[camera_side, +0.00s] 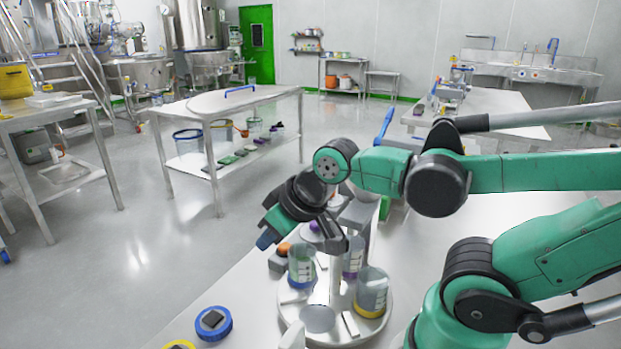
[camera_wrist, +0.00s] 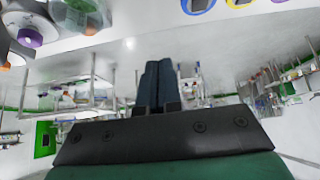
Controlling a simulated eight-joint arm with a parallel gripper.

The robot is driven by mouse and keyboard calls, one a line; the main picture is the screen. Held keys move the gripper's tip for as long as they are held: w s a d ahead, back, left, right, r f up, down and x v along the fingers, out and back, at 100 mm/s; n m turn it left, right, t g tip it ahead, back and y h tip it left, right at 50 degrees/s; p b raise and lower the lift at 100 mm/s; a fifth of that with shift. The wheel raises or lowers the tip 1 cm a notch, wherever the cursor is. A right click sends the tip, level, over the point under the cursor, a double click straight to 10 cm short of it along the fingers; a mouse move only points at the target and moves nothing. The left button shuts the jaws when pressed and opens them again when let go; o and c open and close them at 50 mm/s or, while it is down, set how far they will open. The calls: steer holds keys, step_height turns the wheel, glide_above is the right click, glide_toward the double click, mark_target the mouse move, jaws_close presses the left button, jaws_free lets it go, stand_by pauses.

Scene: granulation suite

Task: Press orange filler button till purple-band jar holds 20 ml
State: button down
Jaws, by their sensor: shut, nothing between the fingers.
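In the side view, the orange filler button (camera_side: 284,249) sits on a grey block at the left of a round white stand (camera_side: 379,321). The purple-band jar (camera_side: 353,258) stands toward the back of the stand, partly hidden by the white centre post and my arm; I cannot read its fill level. My gripper (camera_side: 266,241) is shut and empty, with dark blue fingers pointing down-left, just left of the orange button in the picture; I cannot tell the gap in depth. The shut fingers also show in the wrist view (camera_wrist: 157,64).
A blue-band jar (camera_side: 301,266) and a yellow-band jar (camera_side: 371,292) share the stand. A purple button (camera_side: 314,226) is behind the orange one. Open floor lies left of the table.

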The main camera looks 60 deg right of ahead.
steer(key=m+t+h, duration=0.1)
steer(key=m+h, duration=0.3)
steer(key=m, duration=1)
glide_above(287, 248)
steer(key=shift+r, duration=0.35)
steer(key=shift+f, duration=4.4)
steer(key=shift+r, duration=2.55)
